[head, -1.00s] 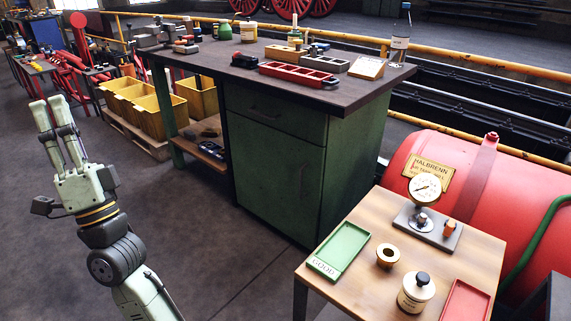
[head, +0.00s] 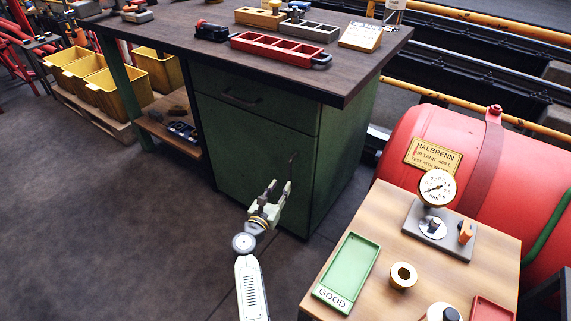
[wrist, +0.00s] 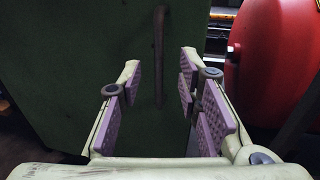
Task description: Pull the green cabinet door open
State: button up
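The green cabinet door (head: 245,155) is shut, below a drawer (head: 262,105) in the workbench. Its dark vertical handle (head: 292,170) is near the door's right edge. My gripper (head: 279,188) is open in front of the lower right of the door, by the lower end of the handle. In the wrist view the handle (wrist: 159,55) stands upright ahead, lined up between my open fingers (wrist: 157,80), with its lower end reaching down between the fingertips. Whether the fingertips are level with the handle in depth I cannot tell. Nothing is held.
A small wooden table (head: 395,285) with a pressure gauge (head: 437,188) and a green tray (head: 347,270) stands right of my arm. A red air tank (head: 400,150) lies behind it. Open floor (head: 120,230) spreads to the left.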

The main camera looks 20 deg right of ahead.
aim_at(290, 169)
jog(key=x, duration=1)
jog(key=shift+a+r+b, duration=0.1)
jog(key=shift+r+b, duration=0.05)
jog(key=shift+b, duration=0.2)
jog(key=shift+c, duration=0.3)
grip_shut()
